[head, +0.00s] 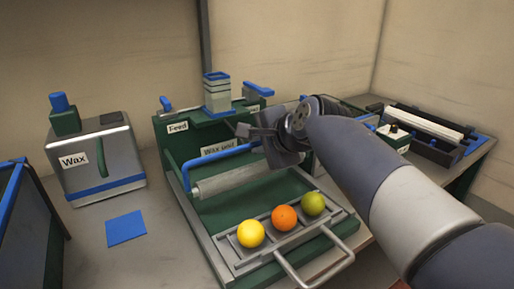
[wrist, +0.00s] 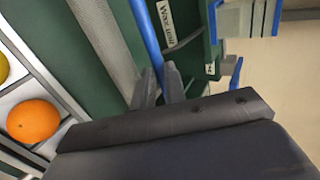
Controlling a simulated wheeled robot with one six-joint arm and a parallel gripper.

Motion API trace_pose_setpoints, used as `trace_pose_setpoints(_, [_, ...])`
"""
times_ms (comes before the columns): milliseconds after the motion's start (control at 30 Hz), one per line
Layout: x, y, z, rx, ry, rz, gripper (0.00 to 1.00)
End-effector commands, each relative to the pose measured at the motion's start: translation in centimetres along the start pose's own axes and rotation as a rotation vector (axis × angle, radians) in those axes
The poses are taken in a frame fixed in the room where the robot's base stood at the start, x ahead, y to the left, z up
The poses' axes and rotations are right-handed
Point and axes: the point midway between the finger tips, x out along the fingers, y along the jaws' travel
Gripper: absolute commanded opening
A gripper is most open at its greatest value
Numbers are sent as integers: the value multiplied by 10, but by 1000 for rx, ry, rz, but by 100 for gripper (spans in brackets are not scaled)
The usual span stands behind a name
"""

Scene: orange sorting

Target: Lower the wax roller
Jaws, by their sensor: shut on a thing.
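The wax roller (head: 225,182) is a pale grey cylinder lying across the green wax unit, carried by a blue bar handle (head: 222,151). In the wrist view the roller (wrist: 103,28) runs beside the blue bar (wrist: 146,32). My gripper (head: 258,141) is at the right end of the blue bar. In the wrist view its fingers (wrist: 160,85) are closed around the bar. The right end of the roller is partly hidden behind my gripper. I cannot tell whether the roller touches the surface below it.
A yellow fruit (head: 251,234), an orange (head: 284,218) and a green fruit (head: 312,203) sit in the front tray (head: 240,266). The feed tower (head: 217,95) stands behind. A wax container (head: 97,160) and blue pad (head: 126,228) are at left. A brush unit (head: 430,125) is at right.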

Motion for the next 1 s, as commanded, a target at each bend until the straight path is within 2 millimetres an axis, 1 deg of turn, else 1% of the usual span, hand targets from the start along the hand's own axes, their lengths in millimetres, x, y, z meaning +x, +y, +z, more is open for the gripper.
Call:
trace_pose_setpoints(33, [1,3,0,0,1,-6,0])
trace_pose_setpoints(567, [2,7,0,0,-2,-7,0])
trace_pose_setpoints(600, [2,7,0,0,-2,-6,13])
trace_pose_setpoints(800, [2,6,0,0,-1,-9,29])
trace_pose_setpoints(867, [2,6,0,0,-1,-10,34])
trace_pose_setpoints(1000, [1,5,0,0,-1,-13,34])
